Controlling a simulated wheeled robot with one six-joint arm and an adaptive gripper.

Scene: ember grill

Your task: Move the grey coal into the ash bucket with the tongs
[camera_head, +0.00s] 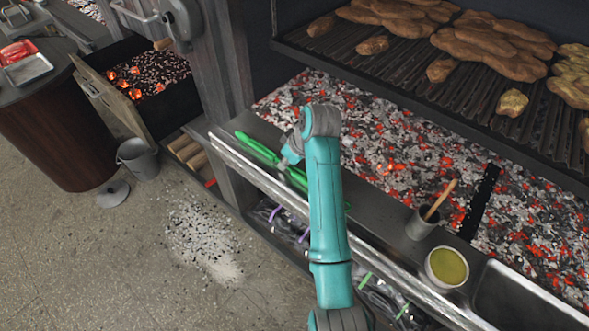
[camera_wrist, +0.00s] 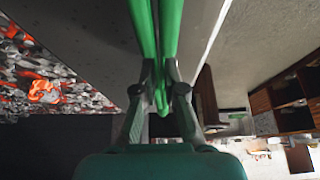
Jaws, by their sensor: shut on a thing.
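Green tongs (camera_head: 258,148) lie along the steel ledge in front of the coal bed. My gripper (camera_head: 290,163) is over them, partly hidden by my arm. In the wrist view my gripper (camera_wrist: 160,92) is shut on the tongs (camera_wrist: 170,30), whose two green arms run up between the fingers. The tongs' far ends are cut off there. A grey metal bucket (camera_head: 143,165), likely the ash bucket, stands on the floor at the left. I cannot single out one grey coal; the coal bed (camera_head: 400,150) mixes many grey and glowing pieces.
A drawer-like firebox (camera_head: 155,85) with glowing coals stands open at the upper left. A round lid (camera_head: 112,194) and spilled ash (camera_head: 205,240) lie on the floor. A cup with a brush (camera_head: 422,225) and a sauce bowl (camera_head: 447,268) stand right on the ledge. Grill grates with food are above.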

